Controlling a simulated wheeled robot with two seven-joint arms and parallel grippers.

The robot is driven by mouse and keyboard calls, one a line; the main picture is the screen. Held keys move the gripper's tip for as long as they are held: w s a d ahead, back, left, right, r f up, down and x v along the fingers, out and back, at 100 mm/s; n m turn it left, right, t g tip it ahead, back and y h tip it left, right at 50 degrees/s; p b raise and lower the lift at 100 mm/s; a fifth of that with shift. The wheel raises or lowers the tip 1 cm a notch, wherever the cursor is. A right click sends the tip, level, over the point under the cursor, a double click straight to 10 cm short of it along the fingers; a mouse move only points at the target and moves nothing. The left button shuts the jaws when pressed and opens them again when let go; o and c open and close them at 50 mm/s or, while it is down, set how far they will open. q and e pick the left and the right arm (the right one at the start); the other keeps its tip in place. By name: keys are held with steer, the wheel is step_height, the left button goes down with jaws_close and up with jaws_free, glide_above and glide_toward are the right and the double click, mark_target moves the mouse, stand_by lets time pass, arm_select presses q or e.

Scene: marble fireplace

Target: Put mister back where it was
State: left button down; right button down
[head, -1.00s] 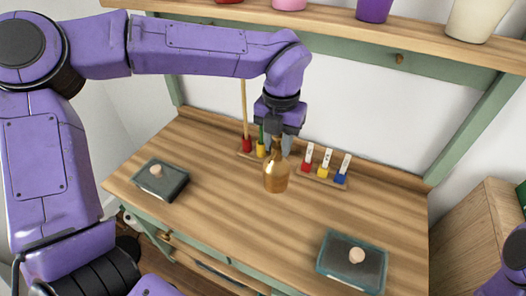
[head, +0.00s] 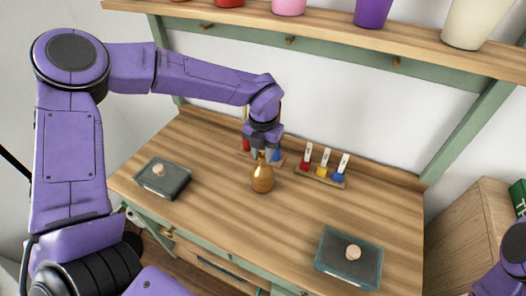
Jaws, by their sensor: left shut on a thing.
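The mister is a shiny copper-coloured bottle (head: 262,179) near the middle of the wooden table (head: 220,222) in the head view. My left gripper (head: 262,155) comes down from above and is shut on the mister's neck. The mister is upright; I cannot tell whether its base touches the table. Its top is partly hidden by the gripper. Of my right arm, only a purple part shows at the lower right edge; its gripper is out of view.
A rack of red, yellow and blue items (head: 321,170) stands right of the mister; another is partly hidden behind my gripper. A shelf (head: 330,32) with several pots runs above. The table's centre right is clear.

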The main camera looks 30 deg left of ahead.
arm_select(q)
steer(key=shift+f, duration=0.15)
steer(key=c, duration=0.8)
jaws_free()
step_height(320, 180, up, 8)
steer(key=shift+f+b, duration=0.1)
steer(key=shift+b, duration=0.35)
